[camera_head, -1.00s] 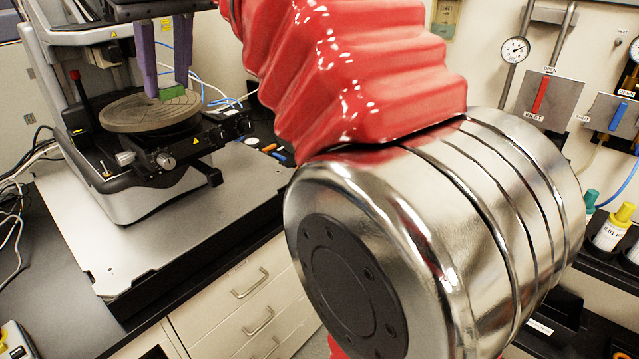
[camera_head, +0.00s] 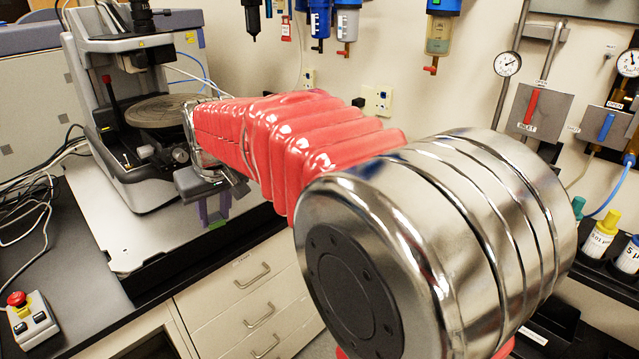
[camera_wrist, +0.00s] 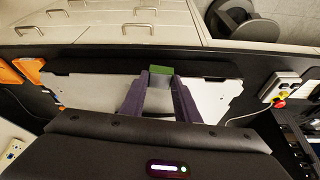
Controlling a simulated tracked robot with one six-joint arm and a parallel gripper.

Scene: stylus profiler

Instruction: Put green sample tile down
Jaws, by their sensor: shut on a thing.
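My gripper (camera_head: 214,218) has purple fingers that point down and are shut on the tile. It hangs in front of the profiler's round stage (camera_head: 165,111), over the front part of the grey base plate (camera_head: 150,235). I cannot tell how high the tile is above the plate. Most of the tile is hidden by the fingers.
The stylus profiler (camera_head: 90,85) stands on the plate behind my gripper. A control box with a red stop button (camera_head: 32,325) sits on the black bench at lower left. Drawers (camera_head: 250,300) lie below the bench edge. The plate's front left is clear.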

